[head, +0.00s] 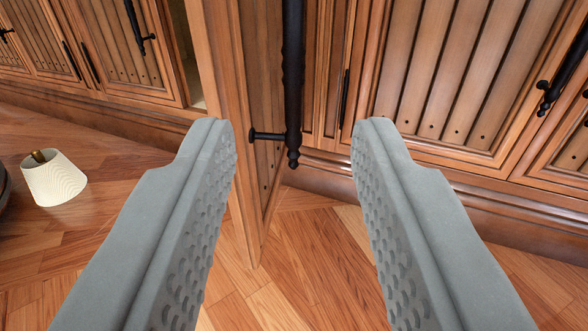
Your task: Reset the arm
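My gripper (294,130) is in the head view with its two grey fingers spread wide apart. It is open and nothing is held between the fingers. Beyond the fingertips, a wooden cabinet door (238,70) stands swung out from the cabinet front, seen nearly edge-on. Its black bar handle (293,80) lies in line with the space between the fingers. Whether the fingers touch the door cannot be told, though the left finger overlaps it in the picture. The rest of my arm is out of view.
Wooden cabinets (455,70) with other black handles (563,75) run across the back. A cream lampshade-like object (54,180) lies on the wooden floor (300,260) at left, beside a dark rounded edge.

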